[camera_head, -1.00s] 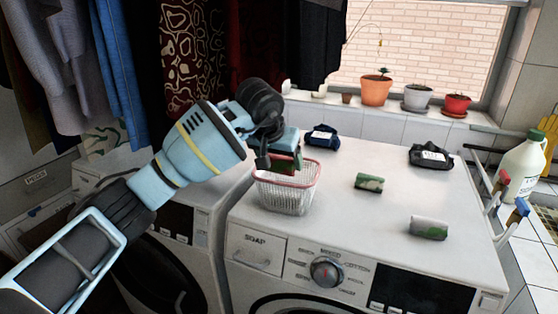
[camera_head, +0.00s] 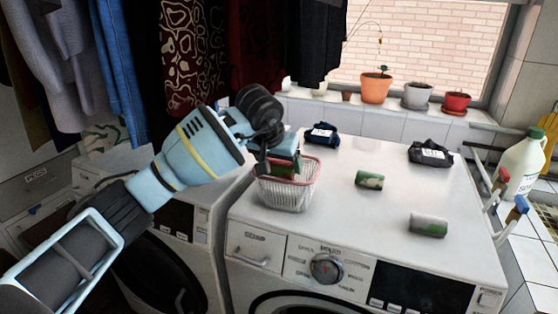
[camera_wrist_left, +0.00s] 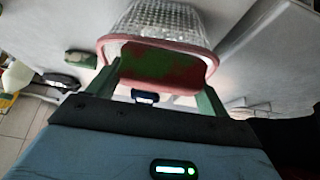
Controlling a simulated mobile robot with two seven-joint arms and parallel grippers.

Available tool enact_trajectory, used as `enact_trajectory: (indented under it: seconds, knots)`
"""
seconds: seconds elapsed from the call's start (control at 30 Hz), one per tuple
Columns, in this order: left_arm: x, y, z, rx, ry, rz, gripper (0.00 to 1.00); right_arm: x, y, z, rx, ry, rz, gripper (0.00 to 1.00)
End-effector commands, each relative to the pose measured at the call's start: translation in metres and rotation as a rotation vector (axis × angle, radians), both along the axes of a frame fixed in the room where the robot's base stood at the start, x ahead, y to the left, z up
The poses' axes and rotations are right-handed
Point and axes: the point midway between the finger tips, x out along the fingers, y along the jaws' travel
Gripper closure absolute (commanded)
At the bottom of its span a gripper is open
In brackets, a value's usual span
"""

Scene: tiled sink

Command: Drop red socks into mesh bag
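The mesh bag (camera_head: 288,195) is a small white mesh basket with a pinkish-red rim, upright near the front left of the washing machine top. My left gripper (camera_head: 282,165) is over its opening, pointing down. The red socks (camera_head: 280,171), a red and green roll, are between its fingers at rim level. In the left wrist view the socks (camera_wrist_left: 160,66) span the gap between both fingers (camera_wrist_left: 158,88), beside the mesh bag's rim (camera_wrist_left: 160,45). The gripper looks shut on them. The right gripper is not in view.
Two green and grey rolls, one at the middle (camera_head: 369,180) and one nearer the front right (camera_head: 428,225), lie on the washing machine (camera_head: 340,215). A dark blue bundle (camera_head: 322,135) and a black bundle (camera_head: 430,154) lie at the back. A white bottle (camera_head: 522,165) stands at right.

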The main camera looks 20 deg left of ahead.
Motion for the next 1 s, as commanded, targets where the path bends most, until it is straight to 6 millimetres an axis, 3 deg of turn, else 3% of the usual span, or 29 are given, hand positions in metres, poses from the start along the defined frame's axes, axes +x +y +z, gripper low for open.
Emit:
enact_trajectory:
  seconds: [0.03,0.13,0.47,0.67,1.0]
  knots:
    - [0.000,0.000,0.001,0.000,-0.001,0.000,0.14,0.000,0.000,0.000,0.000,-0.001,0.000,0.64]
    - [0.000,0.000,0.001,0.000,-0.001,0.000,0.02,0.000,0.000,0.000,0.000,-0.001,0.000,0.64]
    - [0.000,0.000,0.004,-0.001,-0.002,0.000,0.02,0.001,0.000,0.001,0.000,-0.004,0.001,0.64]
    - [-0.005,0.001,0.026,0.000,-0.006,-0.001,0.02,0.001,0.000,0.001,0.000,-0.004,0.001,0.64]
    - [-0.040,0.002,0.085,0.000,-0.005,-0.001,0.02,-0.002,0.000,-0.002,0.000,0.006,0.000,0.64]
